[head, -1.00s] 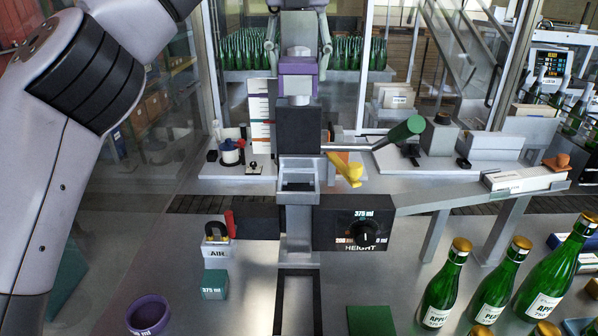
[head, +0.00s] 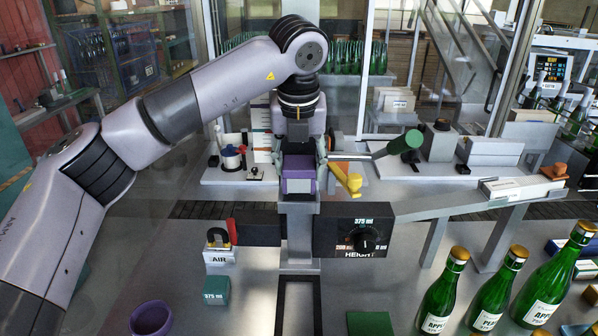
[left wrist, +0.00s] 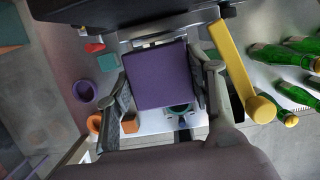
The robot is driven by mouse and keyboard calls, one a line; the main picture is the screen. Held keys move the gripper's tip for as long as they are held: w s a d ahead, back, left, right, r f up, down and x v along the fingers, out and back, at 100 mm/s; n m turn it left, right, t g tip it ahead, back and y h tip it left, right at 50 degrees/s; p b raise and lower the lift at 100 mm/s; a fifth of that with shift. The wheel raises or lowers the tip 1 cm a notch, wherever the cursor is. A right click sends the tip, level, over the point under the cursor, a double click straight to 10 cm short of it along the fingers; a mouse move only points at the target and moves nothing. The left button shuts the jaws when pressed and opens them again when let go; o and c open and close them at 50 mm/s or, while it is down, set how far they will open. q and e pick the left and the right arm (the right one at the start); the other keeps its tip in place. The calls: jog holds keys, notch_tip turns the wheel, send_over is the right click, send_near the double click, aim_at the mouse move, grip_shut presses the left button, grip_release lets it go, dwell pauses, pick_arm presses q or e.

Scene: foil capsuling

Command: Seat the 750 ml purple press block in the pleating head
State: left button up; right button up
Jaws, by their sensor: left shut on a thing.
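The purple press block (head: 299,184) is between the fingers of my left gripper (head: 299,160), which is shut on it. It sits at the top of the grey pleating head column (head: 300,228), where the head's open socket is now covered. I cannot tell whether it rests fully down inside. In the left wrist view the block (left wrist: 160,76) fills the space between the two fingers (left wrist: 163,90), one on each side. My right gripper is in neither view.
A yellow lever (head: 347,180) stands close right of the block. A green-handled bar (head: 405,142) is behind it. The black height dial box (head: 366,228) shows 375 ml. A teal 375 ml block (head: 216,290), a purple ring (head: 151,318) and green bottles (head: 489,300) stand in front.

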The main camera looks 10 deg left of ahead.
pick_arm(q)
notch_tip(320, 180, down, 2)
jog(key=shift+f+p, duration=0.2)
jog(key=shift+p, duration=0.25)
jog(key=shift+w+f, duration=0.1)
jog(key=shift+f, duration=0.35)
jog(key=o, duration=1.2)
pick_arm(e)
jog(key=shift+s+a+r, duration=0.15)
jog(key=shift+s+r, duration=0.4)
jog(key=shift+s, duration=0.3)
pick_arm(q)
jog(key=shift+r, duration=0.1)
